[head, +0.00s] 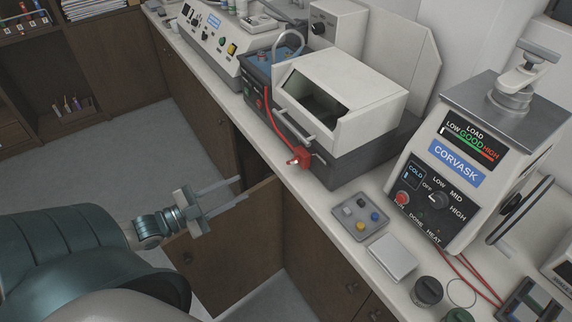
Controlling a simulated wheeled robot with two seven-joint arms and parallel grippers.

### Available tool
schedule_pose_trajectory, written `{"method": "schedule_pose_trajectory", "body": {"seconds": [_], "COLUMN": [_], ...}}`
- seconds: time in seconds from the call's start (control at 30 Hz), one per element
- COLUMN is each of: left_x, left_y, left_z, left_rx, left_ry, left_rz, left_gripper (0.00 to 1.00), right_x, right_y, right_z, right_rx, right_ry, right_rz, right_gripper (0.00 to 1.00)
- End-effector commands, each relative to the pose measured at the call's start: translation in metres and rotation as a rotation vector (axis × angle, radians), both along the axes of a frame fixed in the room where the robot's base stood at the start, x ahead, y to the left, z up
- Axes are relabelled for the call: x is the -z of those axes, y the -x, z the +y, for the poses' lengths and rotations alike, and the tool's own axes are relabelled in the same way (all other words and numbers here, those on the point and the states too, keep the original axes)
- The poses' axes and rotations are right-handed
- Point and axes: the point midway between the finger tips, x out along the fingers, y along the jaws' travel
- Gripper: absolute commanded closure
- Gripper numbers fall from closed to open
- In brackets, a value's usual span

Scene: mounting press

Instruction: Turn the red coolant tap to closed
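The red coolant tap (300,157) sits low at the front corner of a machine with a white hood and dark grey base (335,160). A red hose runs from it up along the machine's front. The tap's handle is too small to tell how it is turned. My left gripper (242,189) is open and empty, in front of the counter and to the left of and below the tap in the picture. Its two fingers point right, apart from the tap. My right gripper is not in view.
The Corvask press (455,165) stands on the counter at the right. A small grey tray with coloured pieces (346,222) and a white box (392,257) lie near the counter's edge. A brown cabinet door (238,250) stands open below my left gripper.

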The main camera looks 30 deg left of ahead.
Motion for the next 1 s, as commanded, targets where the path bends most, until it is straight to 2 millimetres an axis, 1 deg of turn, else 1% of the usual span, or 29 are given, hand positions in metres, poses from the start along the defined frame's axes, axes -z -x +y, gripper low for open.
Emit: {"method": "schedule_pose_trajectory", "body": {"seconds": [0.27,1.0], "left_x": [-0.002,-0.003], "left_y": [-0.023,-0.104], "left_z": [-0.009,-0.043], "left_rx": [0.0,0.001], "left_ry": [-0.001,-0.001], "left_rz": [-0.003,-0.003], "left_gripper": [0.67,0.67], "right_x": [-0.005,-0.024], "right_y": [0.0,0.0], "right_z": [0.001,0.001], "right_rx": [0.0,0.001], "right_ry": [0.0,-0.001], "right_rz": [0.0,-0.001], "right_gripper": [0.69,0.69]}}
